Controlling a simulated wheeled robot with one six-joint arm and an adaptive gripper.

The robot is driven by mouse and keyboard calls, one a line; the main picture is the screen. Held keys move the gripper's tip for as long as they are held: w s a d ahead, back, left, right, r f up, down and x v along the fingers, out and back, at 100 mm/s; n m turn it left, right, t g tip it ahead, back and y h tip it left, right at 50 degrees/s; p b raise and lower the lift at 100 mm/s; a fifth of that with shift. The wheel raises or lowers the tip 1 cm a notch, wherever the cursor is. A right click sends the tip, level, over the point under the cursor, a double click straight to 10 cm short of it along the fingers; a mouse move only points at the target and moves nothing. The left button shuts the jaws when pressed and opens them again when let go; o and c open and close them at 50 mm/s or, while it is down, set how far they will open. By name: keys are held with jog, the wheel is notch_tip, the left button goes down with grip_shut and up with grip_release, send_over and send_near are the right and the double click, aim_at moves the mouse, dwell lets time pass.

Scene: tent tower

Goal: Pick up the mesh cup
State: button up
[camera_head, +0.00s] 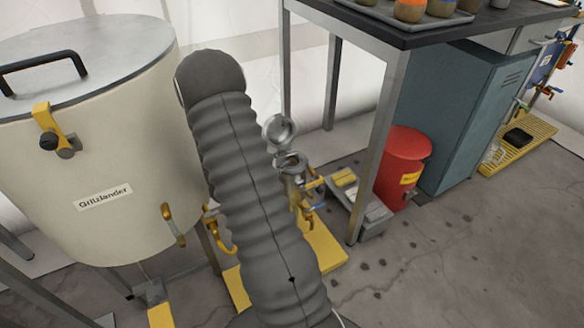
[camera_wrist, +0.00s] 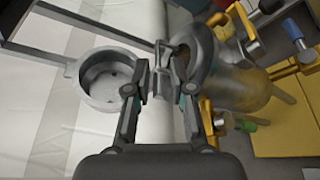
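No cup with a clearly visible mesh wall stands out. In the wrist view, a round grey metal cup-like part (camera_wrist: 103,82), open towards the camera, lies left of my gripper (camera_wrist: 160,92). A narrow grey hinge-like piece (camera_wrist: 161,72) shows between my fingers, joining it to a brass-coloured metal body (camera_wrist: 238,80). My fingers are spread apart; I cannot tell whether they touch that piece. In the head view, the round metal part (camera_head: 279,129) stands up above the metal fitting (camera_head: 293,178). My arm hides my gripper there.
A large cream vat (camera_head: 85,150) stands left. A dark-topped table (camera_head: 430,30) bears a tray with several cups (camera_head: 410,10). A red bin (camera_head: 402,165) and a blue-grey cabinet (camera_head: 465,110) stand at right.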

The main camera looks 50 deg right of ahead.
aim_at(292, 166)
jog(key=shift+x, duration=2)
jog(key=shift+s, duration=0.15)
grip_shut()
